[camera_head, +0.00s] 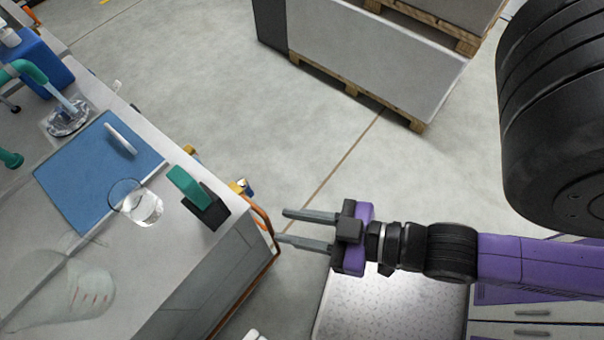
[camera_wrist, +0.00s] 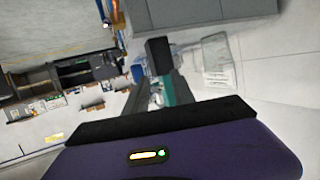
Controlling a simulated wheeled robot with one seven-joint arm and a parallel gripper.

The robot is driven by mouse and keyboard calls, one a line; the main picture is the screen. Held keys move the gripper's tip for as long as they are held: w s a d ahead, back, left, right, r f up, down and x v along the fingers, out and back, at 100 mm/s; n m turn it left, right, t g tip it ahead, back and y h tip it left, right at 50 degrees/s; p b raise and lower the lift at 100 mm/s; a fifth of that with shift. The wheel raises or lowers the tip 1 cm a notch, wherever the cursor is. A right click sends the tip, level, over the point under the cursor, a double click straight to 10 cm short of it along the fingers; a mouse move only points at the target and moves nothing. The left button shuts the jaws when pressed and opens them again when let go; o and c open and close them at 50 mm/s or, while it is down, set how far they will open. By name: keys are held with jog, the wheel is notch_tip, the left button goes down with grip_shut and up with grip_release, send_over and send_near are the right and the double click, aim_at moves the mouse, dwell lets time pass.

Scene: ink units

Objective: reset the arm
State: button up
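My gripper (camera_head: 282,226) is in the right half of the head view, its two grey fingers pointing left toward the bench corner. The fingers are apart with nothing between them, so it is open and empty. It hangs over the floor just right of the bench's orange-brown rail (camera_head: 268,258); whether a fingertip touches the rail cannot be told. My purple and black arm extends to the right behind it. The wrist view shows my purple gripper body at the bottom and a tilted view of the room.
The bench (camera_head: 185,262) at left holds a blue mat (camera_head: 75,172), a glass beaker (camera_head: 148,208), a large clear flask (camera_head: 75,290) and a green-and-black item (camera_head: 208,205) near its edge. Pallets with grey boxes (camera_head: 375,60) stand at the back. The floor (camera_head: 330,135) between is clear.

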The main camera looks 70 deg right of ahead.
jog(key=shift+h, duration=0.4)
jog(key=s+d+r, duration=0.2)
jog(key=s, duration=0.1)
jog(key=shift+d+r, duration=0.2)
